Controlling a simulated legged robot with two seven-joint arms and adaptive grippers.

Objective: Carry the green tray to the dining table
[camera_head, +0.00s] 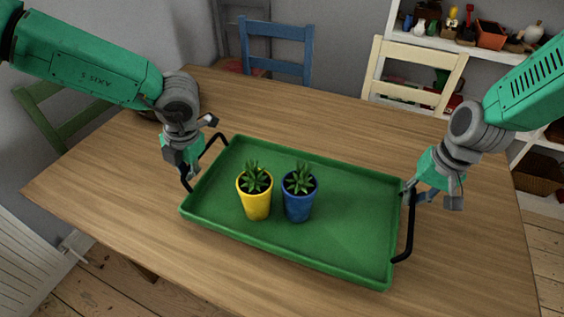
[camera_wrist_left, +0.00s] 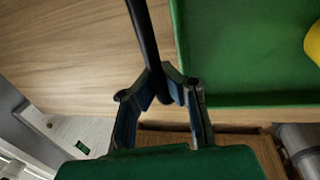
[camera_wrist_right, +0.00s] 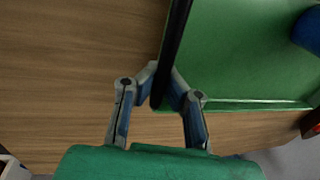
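The green tray (camera_head: 345,240) lies over the wooden table, its long side slanting down to the right. I cannot tell whether it touches the tabletop. It has a black handle at each short end. A yellow pot (camera_head: 256,204) and a blue pot (camera_head: 299,207), each with a green plant, stand upright in the tray's left half. My left gripper (camera_wrist_left: 166,82) is closed around the left black handle (camera_wrist_left: 145,35). My right gripper (camera_wrist_right: 165,78) is closed around the right black handle (camera_wrist_right: 178,30). The fingertips are partly hidden in the head view.
White shelves (camera_head: 455,45) with small items are behind. A white radiator is at lower left.

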